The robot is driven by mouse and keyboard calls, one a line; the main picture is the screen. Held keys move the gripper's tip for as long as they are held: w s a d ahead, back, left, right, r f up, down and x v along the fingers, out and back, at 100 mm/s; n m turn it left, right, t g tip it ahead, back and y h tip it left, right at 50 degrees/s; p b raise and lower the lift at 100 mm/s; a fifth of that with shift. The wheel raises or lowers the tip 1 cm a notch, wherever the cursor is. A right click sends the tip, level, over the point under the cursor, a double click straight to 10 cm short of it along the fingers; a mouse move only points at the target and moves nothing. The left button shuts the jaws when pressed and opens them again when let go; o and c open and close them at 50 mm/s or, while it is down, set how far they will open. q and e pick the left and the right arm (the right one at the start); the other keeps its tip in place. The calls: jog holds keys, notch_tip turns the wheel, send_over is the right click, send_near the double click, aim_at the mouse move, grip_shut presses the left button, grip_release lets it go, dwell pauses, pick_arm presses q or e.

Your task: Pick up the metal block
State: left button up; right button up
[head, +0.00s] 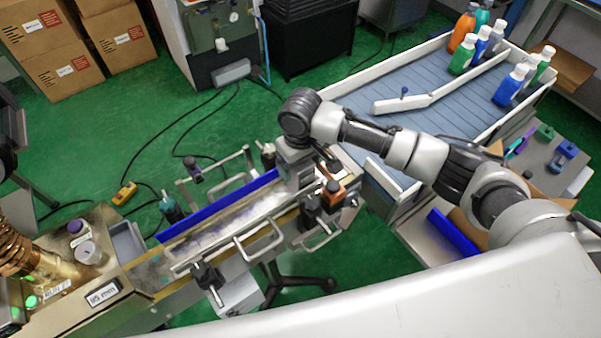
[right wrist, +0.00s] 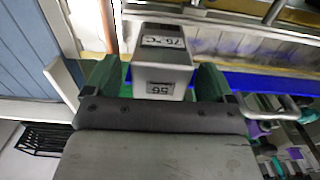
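A grey metal block (right wrist: 162,72) with printed labels, one reading about 75°C, shows in the right wrist view. It sits between the two green-padded fingers of my right gripper (right wrist: 160,80). A narrow gap shows between the block and the left finger, and the right finger is very close to it or touching. In the head view my right gripper (head: 297,160) points down over the far end of the conveyor (head: 235,218) and largely hides the block. My left gripper is not in view.
Clamps and rails (head: 322,208) stand close around the gripper, and a blue guide strip (head: 215,207) runs along the conveyor. A copper-coloured tunnel (head: 45,262) is at the lower left. Behind, a sloped roller table (head: 430,85) carries several bottles (head: 512,85).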

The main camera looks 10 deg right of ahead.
jog(key=shift+r, duration=0.1)
grip_shut()
